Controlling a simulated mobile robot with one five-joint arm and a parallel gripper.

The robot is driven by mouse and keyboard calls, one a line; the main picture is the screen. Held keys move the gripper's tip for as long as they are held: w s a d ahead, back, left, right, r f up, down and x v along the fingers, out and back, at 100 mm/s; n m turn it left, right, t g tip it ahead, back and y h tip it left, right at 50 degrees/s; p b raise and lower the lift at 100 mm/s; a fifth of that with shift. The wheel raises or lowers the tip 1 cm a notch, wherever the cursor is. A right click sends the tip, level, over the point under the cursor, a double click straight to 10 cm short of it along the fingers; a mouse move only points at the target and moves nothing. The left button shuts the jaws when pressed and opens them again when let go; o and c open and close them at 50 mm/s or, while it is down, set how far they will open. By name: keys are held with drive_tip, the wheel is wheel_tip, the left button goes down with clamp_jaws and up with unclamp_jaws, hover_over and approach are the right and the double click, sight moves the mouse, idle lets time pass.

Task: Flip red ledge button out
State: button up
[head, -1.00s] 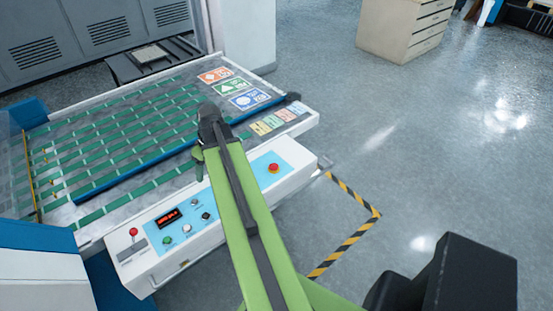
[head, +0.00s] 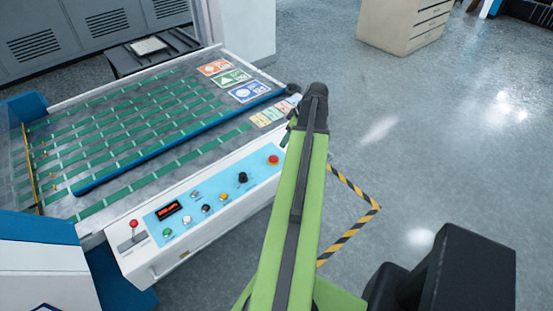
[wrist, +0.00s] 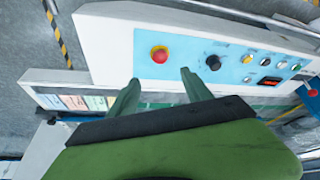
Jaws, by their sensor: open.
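The red ledge button (head: 273,159) is a round mushroom button at the right end of the blue control panel on the machine's white front ledge. It also shows in the wrist view (wrist: 159,54) with a yellow collar around its base. My gripper (wrist: 160,80) is open and empty. In the wrist view its two green fingers point toward the button, which appears between and just beyond the fingertips. I cannot tell the exact gap; no contact shows. In the head view my arm hides most of the gripper.
A black knob (wrist: 213,61) sits close beside the button. Several small buttons and a red display (head: 168,211) lie farther left. A red-topped lever (head: 133,223) stands at the ledge's left end. The green-striped conveyor bed (head: 130,135) lies behind. Open floor is at right.

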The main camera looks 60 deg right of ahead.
sight(274, 158)
drive_tip(key=b+x, duration=1.1)
drive_tip(key=x, duration=0.3)
drive_tip(key=shift+f+b, duration=0.2)
drive_tip(key=shift+b, duration=0.2)
drive_tip(key=shift+r, duration=0.1)
clamp_jaws()
